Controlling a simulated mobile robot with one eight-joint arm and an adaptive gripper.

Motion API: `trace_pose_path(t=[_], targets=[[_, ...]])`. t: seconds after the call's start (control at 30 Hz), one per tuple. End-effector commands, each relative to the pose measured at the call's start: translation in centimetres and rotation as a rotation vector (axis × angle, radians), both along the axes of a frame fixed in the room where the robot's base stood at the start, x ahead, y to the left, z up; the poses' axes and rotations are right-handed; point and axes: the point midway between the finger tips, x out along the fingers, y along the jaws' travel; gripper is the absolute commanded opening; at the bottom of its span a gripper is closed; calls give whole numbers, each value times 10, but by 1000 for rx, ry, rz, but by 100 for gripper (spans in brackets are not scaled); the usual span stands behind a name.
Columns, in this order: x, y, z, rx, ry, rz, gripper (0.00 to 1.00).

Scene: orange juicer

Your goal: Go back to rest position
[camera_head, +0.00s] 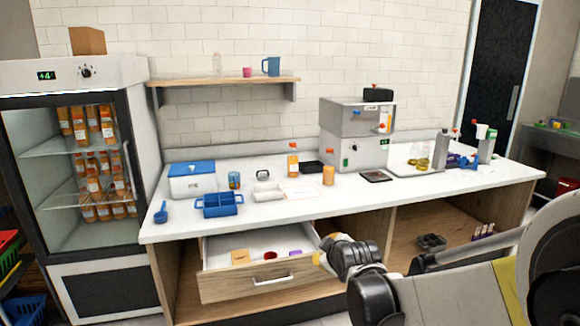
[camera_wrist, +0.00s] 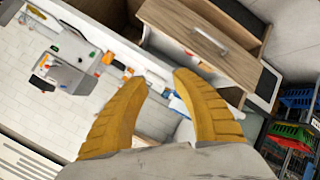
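My gripper (camera_wrist: 160,82) shows in the wrist view as two ribbed yellow fingers set wide apart, with nothing between them. In the head view my gripper (camera_head: 322,258) is at the end of my arm, in front of the counter and just right of an open drawer (camera_head: 226,290). Its fingers look small there and are partly hidden by the wrist. The drawer is pulled out and holds several small items; it also shows in the wrist view (camera_wrist: 185,42).
The white counter (camera_head: 330,208) carries a juicer machine (camera_head: 355,150), a blue tray (camera_head: 219,209), a white box with a blue lid (camera_head: 190,185) and an orange bottle (camera_head: 293,163). A glass-front fridge (camera_head: 85,165) stands at left. Open shelves lie under the counter at right.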

Motion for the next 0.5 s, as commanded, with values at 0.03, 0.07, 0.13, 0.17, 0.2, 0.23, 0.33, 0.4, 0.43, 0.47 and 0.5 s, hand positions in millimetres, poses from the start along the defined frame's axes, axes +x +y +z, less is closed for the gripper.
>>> trace_pose_path(t=[0.03,0.07,0.13,0.17,0.2,0.23,0.33,0.4,0.43,0.47,0.5], targets=[[-22,-11,13,39,31,-40,32],[-35,-16,18,66,51,-66,32],[-65,-30,30,128,97,-129,32],[-79,-35,35,154,116,-156,32],[-98,-41,39,189,141,-194,32],[-112,-46,41,214,161,-223,32],[-161,-61,46,299,220,-322,32],[-196,-71,45,356,261,-394,32],[-211,-74,44,380,277,-425,32],[-225,-77,42,403,293,-455,32],[-243,-81,39,432,312,-493,32]])
